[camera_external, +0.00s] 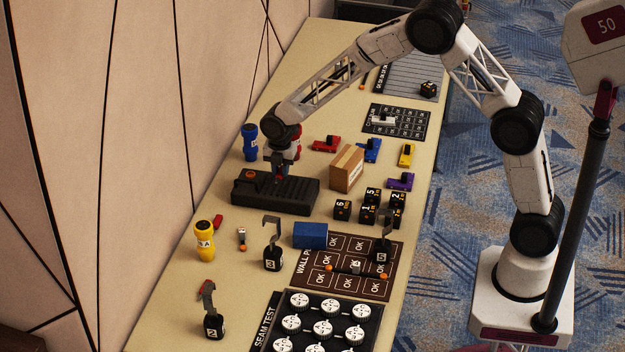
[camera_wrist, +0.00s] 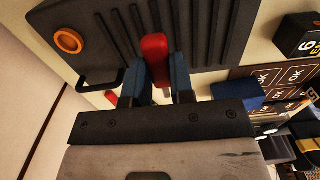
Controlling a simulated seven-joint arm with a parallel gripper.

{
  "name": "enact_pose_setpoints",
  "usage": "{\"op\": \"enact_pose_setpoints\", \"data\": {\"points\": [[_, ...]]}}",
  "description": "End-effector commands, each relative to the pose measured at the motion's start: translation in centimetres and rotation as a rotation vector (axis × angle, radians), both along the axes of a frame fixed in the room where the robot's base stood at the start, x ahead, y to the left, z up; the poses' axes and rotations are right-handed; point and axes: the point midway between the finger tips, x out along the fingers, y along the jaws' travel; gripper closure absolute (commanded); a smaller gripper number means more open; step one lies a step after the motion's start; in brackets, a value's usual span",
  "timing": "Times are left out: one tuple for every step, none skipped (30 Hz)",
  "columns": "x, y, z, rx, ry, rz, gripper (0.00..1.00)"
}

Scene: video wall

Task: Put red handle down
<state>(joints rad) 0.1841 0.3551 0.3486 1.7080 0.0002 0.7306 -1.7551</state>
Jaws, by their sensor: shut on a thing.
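A red handle (camera_wrist: 155,50) shows between the two blue fingers of my gripper (camera_wrist: 165,75) in the wrist view. The fingers are shut on it. A small pale tip shows below it. In the external view my gripper (camera_external: 279,170) points down over the ribbed dark case (camera_external: 290,196). The handle is mostly hidden there by the gripper. The case also fills the upper part of the wrist view (camera_wrist: 215,30), with an orange ring (camera_wrist: 68,40) at its left. I cannot tell whether the handle touches the case.
A blue bottle (camera_external: 250,143) stands behind the case and a cardboard box (camera_external: 346,168) to its right. Black numbered cubes (camera_external: 368,208), a blue block (camera_external: 310,235) and a yellow bottle (camera_external: 204,240) are nearby. A small red piece (camera_external: 218,222) lies in front. Bare tabletop shows at front left.

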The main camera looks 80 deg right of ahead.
Motion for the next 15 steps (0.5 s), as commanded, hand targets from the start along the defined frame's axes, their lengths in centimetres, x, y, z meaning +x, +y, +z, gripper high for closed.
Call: {"op": "enact_pose_setpoints", "data": {"points": [[0.6, -0.1, 0.0, 0.000, -0.001, 0.000, 1.00], [0.8, -0.1, -0.1, 0.000, -0.001, 0.000, 1.00], [1.1, -0.2, -0.1, 0.000, 0.000, 0.000, 1.00], [1.3, -0.2, -0.2, 0.000, 0.000, 0.000, 1.00], [1.4, -0.3, -0.2, 0.000, 0.000, 0.000, 1.00], [1.6, -0.3, -0.2, 0.000, 0.000, 0.000, 1.00], [1.7, -0.3, -0.2, 0.000, 0.000, 0.000, 1.00], [1.8, -0.3, -0.2, 0.000, -0.001, 0.000, 1.00], [1.8, -0.3, -0.2, 0.000, -0.001, 0.000, 1.00], [1.8, -0.3, -0.1, 0.000, -0.001, 0.000, 1.00], [1.8, -0.3, -0.1, 0.000, -0.001, 0.000, 1.00], [1.8, -0.3, -0.1, 0.000, -0.001, 0.000, 1.00], [1.8, -0.3, -0.1, 0.000, -0.001, 0.000, 1.00], [1.8, -0.3, -0.1, 0.000, -0.001, 0.000, 1.00], [1.8, -0.3, -0.1, 0.000, -0.001, 0.000, 1.00]]}}
